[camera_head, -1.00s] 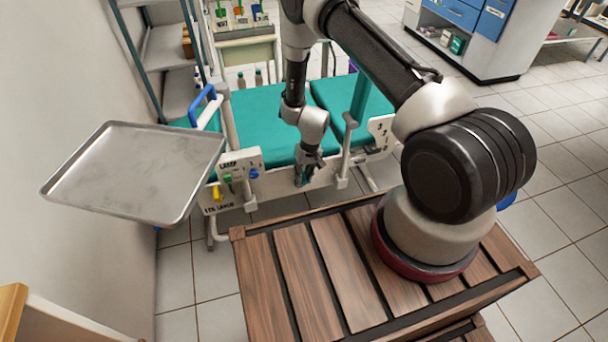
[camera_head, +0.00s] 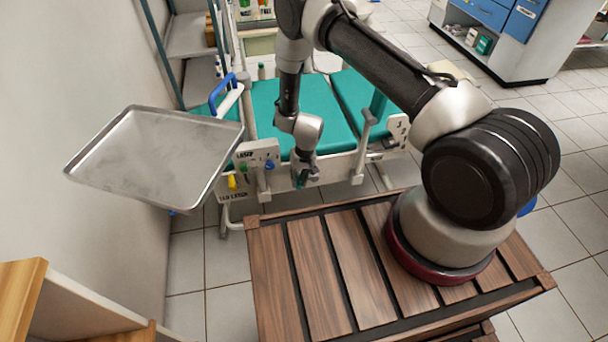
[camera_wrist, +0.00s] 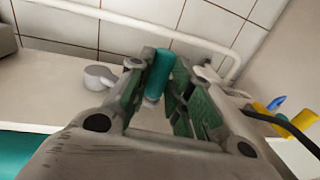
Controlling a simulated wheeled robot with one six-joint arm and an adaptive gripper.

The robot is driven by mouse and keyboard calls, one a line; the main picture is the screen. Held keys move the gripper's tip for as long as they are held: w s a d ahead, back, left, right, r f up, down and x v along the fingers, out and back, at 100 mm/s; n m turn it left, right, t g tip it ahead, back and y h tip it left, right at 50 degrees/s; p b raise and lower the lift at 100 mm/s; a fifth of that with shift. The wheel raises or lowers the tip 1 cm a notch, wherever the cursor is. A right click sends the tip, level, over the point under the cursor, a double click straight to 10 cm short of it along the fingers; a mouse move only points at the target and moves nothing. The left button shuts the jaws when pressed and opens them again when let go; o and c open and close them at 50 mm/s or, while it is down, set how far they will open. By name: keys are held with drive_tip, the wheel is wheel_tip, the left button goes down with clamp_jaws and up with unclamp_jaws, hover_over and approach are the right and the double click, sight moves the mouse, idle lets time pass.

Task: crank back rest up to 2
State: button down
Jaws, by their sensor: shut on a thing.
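The bed or chair has teal cushions (camera_head: 275,112) and a white side rail. A small numbered plate (camera_head: 397,128) stands on its right side; its marks are too small to read surely. My gripper (camera_head: 303,180) is low at the near side of the bed, in front of the rail. In the wrist view my gripper (camera_wrist: 170,95) is shut on a teal cylindrical handle (camera_wrist: 159,72), upright between the finger pads. The handle's lower end and its link to the crank are mostly hidden.
A labelled panel (camera_head: 257,155) with yellow, green and blue knobs is left of my gripper; coloured levers (camera_wrist: 272,118) show in the wrist view. A metal tray (camera_head: 155,155) is at left. A slatted wooden platform (camera_head: 330,265) lies in front. Blue-drawered cabinets (camera_head: 490,35) stand behind.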

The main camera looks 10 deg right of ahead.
drive_tip(key=shift+a, duration=0.6)
drive_tip(key=c, duration=1.3)
unclamp_jaws()
drive_tip(key=shift+d, duration=0.1)
wheel_tip(320, 180, up, 12)
drive_tip(key=d, duration=0.2)
drive_tip(key=shift+f, duration=0.1)
